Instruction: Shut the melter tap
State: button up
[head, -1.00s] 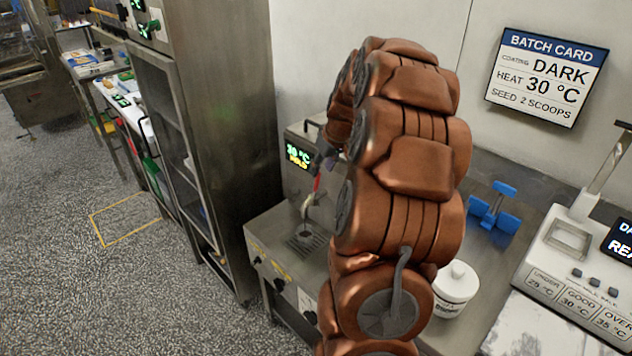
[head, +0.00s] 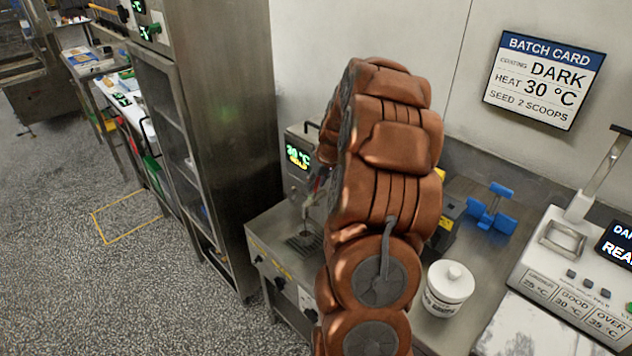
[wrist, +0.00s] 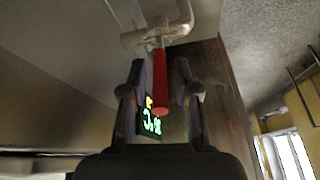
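The melter (head: 296,196) is a steel unit against the wall, with a lit display (head: 298,157) reading 30 °C and HOLD. Its tap (head: 307,212) has a curved spout above a drip grate (head: 306,240). In the wrist view the tap's metal body (wrist: 158,36) is at the top, and its red handle (wrist: 160,82) points toward me. My gripper (wrist: 160,72) is open, with one finger on each side of the red handle and narrow gaps showing. In the head view my arm hides most of the gripper and handle.
A white lidded tub (head: 448,288) stands on the counter right of my arm. Behind it are a yellow-and-black object (head: 447,222) and a blue object (head: 491,208). A tester (head: 570,262) is at the right. A tall steel cabinet (head: 222,130) stands left of the melter.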

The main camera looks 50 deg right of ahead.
grip_shut()
jog(key=shift+w, duration=0.1)
dwell(0.4)
jog(key=shift+w+d+f+g+b, duration=0.1)
jog(key=shift+w+g+b, duration=0.4)
jog(key=shift+g, duration=0.4)
jog(key=shift+w+g, duration=0.2)
jog(key=shift+g, duration=0.2)
jog(key=shift+o, duration=1.3)
grip_release()
